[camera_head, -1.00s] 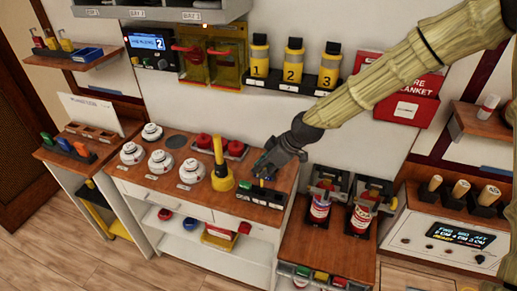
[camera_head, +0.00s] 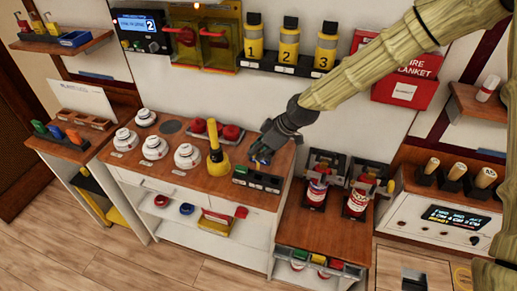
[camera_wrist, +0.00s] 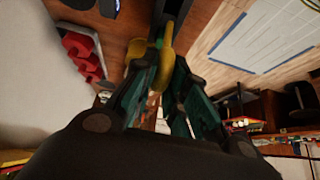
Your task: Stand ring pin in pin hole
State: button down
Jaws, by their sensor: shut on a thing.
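My gripper (camera_head: 262,152) is low over the wooden counter, just above and behind a black block (camera_head: 257,182) with a row of small slots or marks. In the wrist view my gripper (camera_wrist: 158,85) has its green-lined fingers closed around a yellow ring-shaped piece, which I take to be the ring pin (camera_wrist: 165,42). The pin's lower end is hidden, and the pin cannot be made out in the head view. A dark strip shows beyond it at the top of the wrist view. I cannot tell which opening is the pin hole, or whether the pin touches it.
A yellow cone-like piece with an upright handle (camera_head: 217,160) stands close left of the block. Red domes (camera_head: 232,132) sit on a base behind it. White round pieces (camera_head: 187,156) stand further left. Red-and-white cans (camera_head: 316,194) stand on the lower counter to the right.

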notch_tip(320, 180, down, 2)
jog(key=shift+w+b, duration=0.15)
jog(key=shift+b, duration=0.2)
jog(key=shift+f+b, duration=0.5)
jog(key=shift+f, duration=0.3)
jog(key=shift+f+b, duration=0.3)
jog(key=shift+f, duration=0.25)
jog(key=shift+f+b, duration=0.85)
jog(key=shift+f, duration=0.65)
dwell(0.7)
jog(key=c, duration=1.3)
grip_release()
jog(key=shift+c, duration=0.2)
jog(key=shift+r, duration=0.1)
jog(key=v, duration=1.2)
